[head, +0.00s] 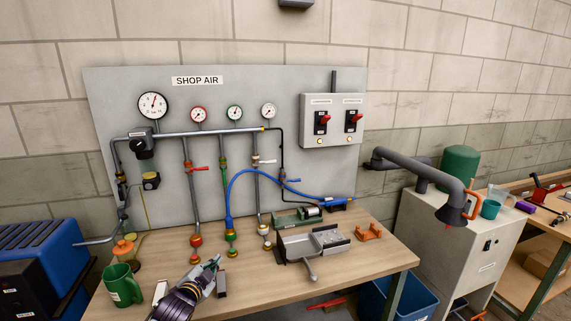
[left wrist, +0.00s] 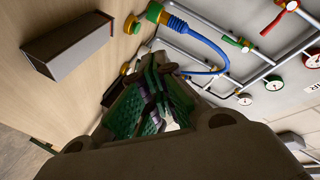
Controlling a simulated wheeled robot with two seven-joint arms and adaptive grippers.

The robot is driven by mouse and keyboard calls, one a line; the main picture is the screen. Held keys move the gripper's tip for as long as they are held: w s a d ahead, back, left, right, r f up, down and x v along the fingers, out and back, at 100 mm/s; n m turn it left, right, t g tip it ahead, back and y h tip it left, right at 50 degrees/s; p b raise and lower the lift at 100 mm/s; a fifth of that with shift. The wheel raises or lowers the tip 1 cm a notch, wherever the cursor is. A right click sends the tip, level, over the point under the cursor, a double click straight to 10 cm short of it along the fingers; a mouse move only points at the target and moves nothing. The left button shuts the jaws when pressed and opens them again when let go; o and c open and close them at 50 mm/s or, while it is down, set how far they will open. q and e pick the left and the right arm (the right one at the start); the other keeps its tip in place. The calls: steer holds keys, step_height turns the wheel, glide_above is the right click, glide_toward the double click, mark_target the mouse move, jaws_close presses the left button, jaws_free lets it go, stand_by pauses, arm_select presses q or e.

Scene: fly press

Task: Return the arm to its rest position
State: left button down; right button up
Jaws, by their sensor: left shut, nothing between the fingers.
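My left arm comes in from the bottom of the head view, over the front left of the wooden workbench (head: 365,262). Its gripper (head: 213,264) points up and away toward the panel, in front of the red and green fittings. In the left wrist view the fingers (left wrist: 153,92), with green inner pads, are together with nothing held between them. The gripper looks apart from the hose and pipes, though its exact height over the bench is hard to tell. My right gripper is in neither view.
A green mug (head: 122,284) stands left of my arm, beside a blue machine (head: 38,262). A blue hose (head: 238,187) arches before the gauge panel (head: 225,98). In the left wrist view, a grey block (left wrist: 72,45) is close by.

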arm_select(q)
steer(key=s+f+n+g, duration=0.1)
steer(key=s+f, duration=0.1)
steer(key=s, duration=0.1)
steer(key=s+f+n+g, duration=0.1)
steer(key=s+f, duration=0.1)
steer(key=s, duration=0.1)
steer(key=s+d+f+n+g+y, duration=0.1)
steer(key=s+f, duration=0.1)
steer(key=shift+s+d+f, duration=0.1)
steer(key=shift+s+f, duration=0.05)
steer(key=shift+s, duration=0.25)
steer(key=s+f+n+g, duration=0.3)
steer(key=s+g, duration=0.1)
steer(key=s, duration=0.9)
steer(key=s+f+n+g, duration=0.3)
steer(key=s+g, duration=0.2)
steer(key=s, duration=0.8)
step_height(320, 180, down, 33)
steer(key=s+g, duration=0.1)
steer(key=s, duration=0.2)
steer(key=s+a+f, duration=0.2)
steer(key=s+f, duration=0.7)
steer(key=s, duration=0.2)
steer(key=s+a+f+g, duration=0.1)
steer(key=s+a+f, duration=0.1)
steer(key=s+f, duration=0.8)
steer(key=shift+s+f+y, duration=0.2)
steer(key=shift+s+y, duration=0.15)
steer(key=shift+y, duration=0.05)
